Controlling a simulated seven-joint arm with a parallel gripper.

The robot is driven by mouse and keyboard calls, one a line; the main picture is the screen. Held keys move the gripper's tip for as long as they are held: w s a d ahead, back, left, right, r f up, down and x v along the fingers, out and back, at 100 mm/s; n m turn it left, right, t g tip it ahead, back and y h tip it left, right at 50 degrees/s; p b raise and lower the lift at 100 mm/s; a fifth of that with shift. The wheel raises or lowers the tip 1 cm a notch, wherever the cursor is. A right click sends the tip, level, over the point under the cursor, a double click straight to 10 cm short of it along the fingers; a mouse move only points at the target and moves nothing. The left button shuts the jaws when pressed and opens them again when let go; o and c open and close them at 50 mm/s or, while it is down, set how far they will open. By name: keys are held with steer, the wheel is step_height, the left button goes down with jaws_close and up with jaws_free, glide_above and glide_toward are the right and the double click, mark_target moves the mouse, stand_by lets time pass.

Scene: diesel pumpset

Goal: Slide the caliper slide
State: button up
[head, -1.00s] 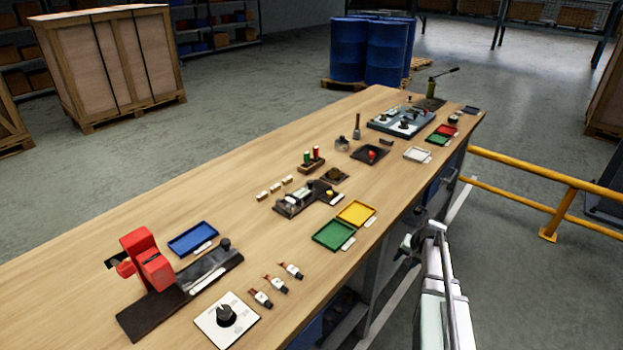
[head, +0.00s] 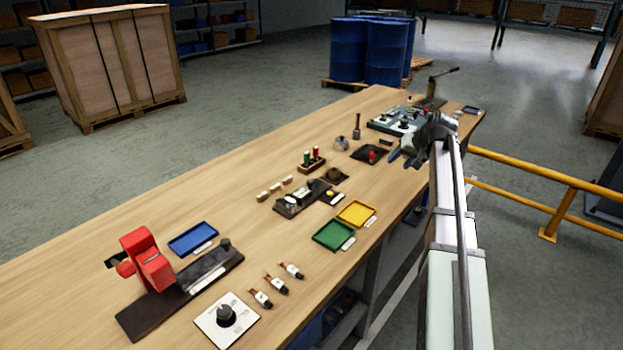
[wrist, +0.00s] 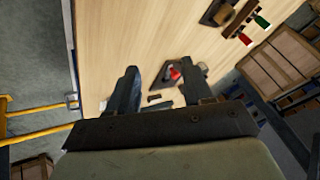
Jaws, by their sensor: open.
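What looks like the caliper slide is a dark rail (head: 160,315) with a pale scale strip and a black knob (head: 226,244), at the front left of the bench beside a red clamp-like block (head: 147,262). My gripper (head: 404,160) is above the right edge of the bench in the head view, far from that rail. In the wrist view my gripper (wrist: 158,80) has its two dark fingers spread, with nothing held. A red knob on a dark plate (wrist: 172,76) shows between and beyond them. The caliper rail is not visible in the wrist view.
Blue (head: 193,239), green (head: 334,235) and yellow (head: 356,213) trays lie on the wooden bench. A dark fixture (head: 300,199) stands mid-bench. A white dial plate (head: 226,320) lies near the front edge. A yellow rail (head: 540,180) runs right of the bench. The bench's left side is clear.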

steer(key=a+r+n+g, duration=0.15)
steer(key=a+n, duration=0.25)
steer(key=a, duration=0.8)
steer(key=n+g, duration=0.1)
steer(key=n, duration=0.4)
glide_toward(310, 181)
steer(key=shift+h, duration=0.3)
steer(key=x, duration=0.8)
steer(key=shift+a, duration=0.25)
steer(key=shift+c, duration=0.4)
jaws_close()
